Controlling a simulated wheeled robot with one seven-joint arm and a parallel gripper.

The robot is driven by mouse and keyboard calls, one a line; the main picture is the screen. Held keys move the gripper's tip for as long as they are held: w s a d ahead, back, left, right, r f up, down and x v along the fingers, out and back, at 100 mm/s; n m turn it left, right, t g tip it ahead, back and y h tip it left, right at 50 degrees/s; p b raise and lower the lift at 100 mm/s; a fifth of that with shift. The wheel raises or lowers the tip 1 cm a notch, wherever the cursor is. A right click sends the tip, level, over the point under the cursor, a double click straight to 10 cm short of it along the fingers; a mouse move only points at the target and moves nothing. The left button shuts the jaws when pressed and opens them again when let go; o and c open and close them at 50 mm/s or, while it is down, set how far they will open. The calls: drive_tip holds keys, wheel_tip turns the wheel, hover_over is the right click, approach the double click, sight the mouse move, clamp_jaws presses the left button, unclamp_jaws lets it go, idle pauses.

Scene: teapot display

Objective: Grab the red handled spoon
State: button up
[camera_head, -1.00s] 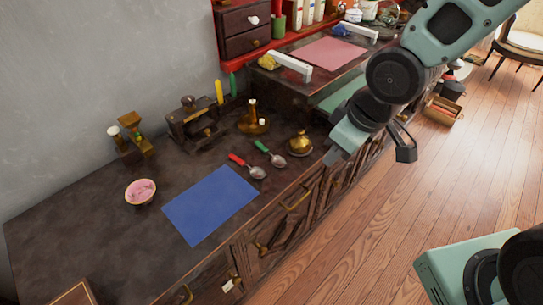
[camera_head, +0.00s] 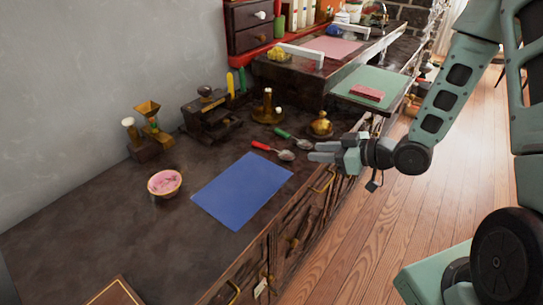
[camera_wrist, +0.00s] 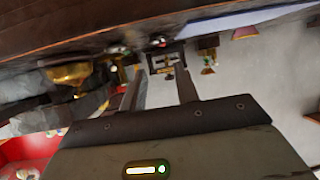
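The red handled spoon (camera_head: 272,151) lies on the dark counter, with its handle to the left and its metal bowl to the right, near the blue mat's upper right corner. A green handled spoon (camera_head: 292,138) lies just behind it. My gripper (camera_head: 312,151) is level with the counter's front edge, right of the red spoon's bowl, pointing left toward it and apart from it. The wrist view shows its two fingers (camera_wrist: 159,88) spread with nothing between them. A small red and shiny shape, perhaps the spoon, shows beyond the fingers there, too small to be sure.
The blue mat (camera_head: 242,190) lies in front of the spoons. A golden pot (camera_head: 320,126) stands behind my gripper and a brass vessel (camera_head: 267,108) behind the spoons. A pink-filled bowl (camera_head: 164,183) is at left. A red block (camera_head: 367,92) lies on a green board (camera_head: 372,84).

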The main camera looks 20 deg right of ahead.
approach(276, 150)
drive_tip(key=x, duration=0.2)
drive_tip(key=shift+w+a+f, duration=0.2)
drive_tip(key=shift+b+x, duration=0.4)
drive_tip(key=shift+x, duration=2.4)
drive_tip(key=shift+r, duration=0.1)
clamp_jaws()
